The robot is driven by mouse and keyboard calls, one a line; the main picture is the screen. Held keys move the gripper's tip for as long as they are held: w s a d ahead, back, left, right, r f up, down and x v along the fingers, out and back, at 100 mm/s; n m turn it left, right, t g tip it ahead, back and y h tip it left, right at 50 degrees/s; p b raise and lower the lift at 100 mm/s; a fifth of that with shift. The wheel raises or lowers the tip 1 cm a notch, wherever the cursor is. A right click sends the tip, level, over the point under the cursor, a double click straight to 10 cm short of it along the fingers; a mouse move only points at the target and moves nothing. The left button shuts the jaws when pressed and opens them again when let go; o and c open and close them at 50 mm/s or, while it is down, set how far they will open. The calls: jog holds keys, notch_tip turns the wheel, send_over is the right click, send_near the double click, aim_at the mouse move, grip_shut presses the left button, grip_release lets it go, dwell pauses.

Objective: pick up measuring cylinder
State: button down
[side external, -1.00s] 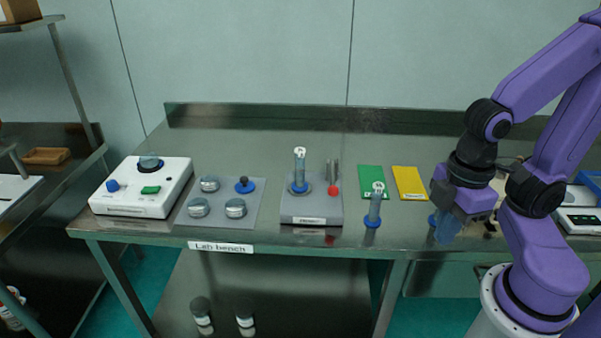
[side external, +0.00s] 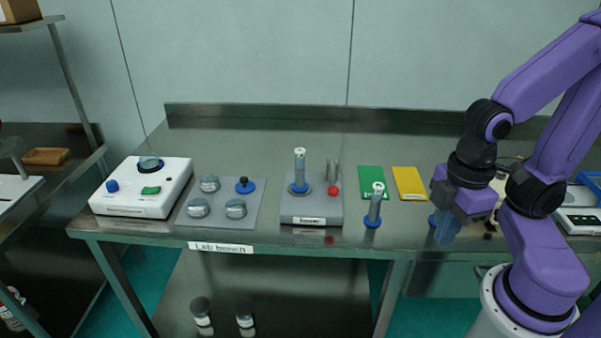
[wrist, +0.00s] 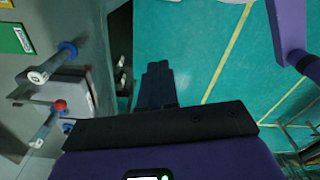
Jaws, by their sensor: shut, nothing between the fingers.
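One clear measuring cylinder (side external: 374,208) with a white top and blue base stands upright near the front edge of the bench, left of my gripper. A similar cylinder (side external: 300,172) stands upright on a grey holder further left. Both also show tilted at the left of the wrist view, the nearer-edge one (wrist: 51,63) above the other (wrist: 47,127). My gripper (side external: 445,236) is shut and empty, pointing down by the bench's front edge. In the wrist view its dark fingers (wrist: 157,75) are together over the green floor. A small blue thing beside the fingers is partly hidden.
Green (side external: 371,180) and yellow (side external: 409,182) cards lie behind the nearer cylinder. The grey holder (side external: 312,212) has a red knob (side external: 333,190). Further left are a grey mat (side external: 219,213) with metal lids and a white machine (side external: 130,205). The back of the bench is clear.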

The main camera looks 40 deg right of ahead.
jog(key=c, duration=0.8)
grip_release()
jog(key=shift+a, duration=0.1)
jog(key=w+a+f+m+t+y, duration=0.1)
jog(key=w+a+m+y, duration=0.3)
jog(key=a, duration=0.6)
jog(key=m+t+h, duration=0.6)
jog(key=m+t, duration=0.4)
jog(key=t, duration=0.2)
send_near(297, 155)
jog(key=shift+d+f+x, duration=0.1)
jog(key=shift+d+x, duration=0.1)
jog(key=shift+x, duration=1.85)
jog(key=shift+d+f+x, duration=0.1)
jog(key=shift+d+x, duration=0.1)
jog(key=shift+x, duration=1.9)
jog(key=shift+d+f+x, duration=0.1)
jog(key=shift+d+x, duration=0.1)
jog(key=shift+x, duration=1.85)
